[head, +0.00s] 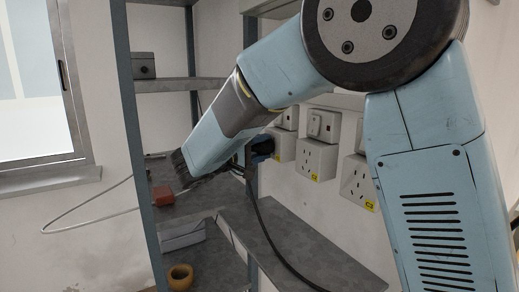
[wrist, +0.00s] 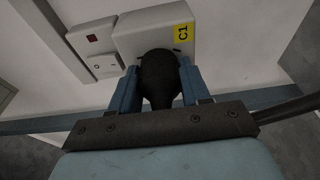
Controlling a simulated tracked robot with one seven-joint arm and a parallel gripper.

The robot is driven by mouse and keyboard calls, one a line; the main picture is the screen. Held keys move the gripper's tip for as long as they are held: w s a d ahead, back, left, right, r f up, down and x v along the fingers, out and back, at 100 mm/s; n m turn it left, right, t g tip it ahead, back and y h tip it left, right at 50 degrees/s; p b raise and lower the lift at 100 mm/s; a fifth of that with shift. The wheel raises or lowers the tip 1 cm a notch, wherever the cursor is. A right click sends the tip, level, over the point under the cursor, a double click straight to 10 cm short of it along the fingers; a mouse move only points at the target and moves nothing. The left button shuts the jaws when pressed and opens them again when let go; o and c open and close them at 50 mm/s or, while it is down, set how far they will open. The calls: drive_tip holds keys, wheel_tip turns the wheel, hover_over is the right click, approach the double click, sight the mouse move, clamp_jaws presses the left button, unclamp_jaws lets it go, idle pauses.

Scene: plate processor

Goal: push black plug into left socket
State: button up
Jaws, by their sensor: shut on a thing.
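The black plug (wrist: 160,80) is held between the blue fingers of my gripper (wrist: 158,68) in the wrist view. It is up against the face of the left socket (wrist: 150,28), a white box with a yellow C1 label. How far its pins are in cannot be told, because the plug body hides the contact. In the head view my gripper (head: 262,147) shows only as a small dark blue patch at the left socket (head: 283,145), partly hidden behind my arm. A black cable (head: 266,231) hangs down from there over the shelf.
Two more sockets, C2 (head: 315,158) and C3 (head: 357,182), sit to the right on the wall. A rocker switch (wrist: 102,64) is beside the left socket. Grey shelves (head: 290,245) run below, with a red object (head: 163,195) and a tape roll (head: 180,276).

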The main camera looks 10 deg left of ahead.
drive_tip(key=shift+w+d, duration=0.15)
drive_tip(key=o, duration=1.1)
drive_tip(key=shift+o, duration=0.2)
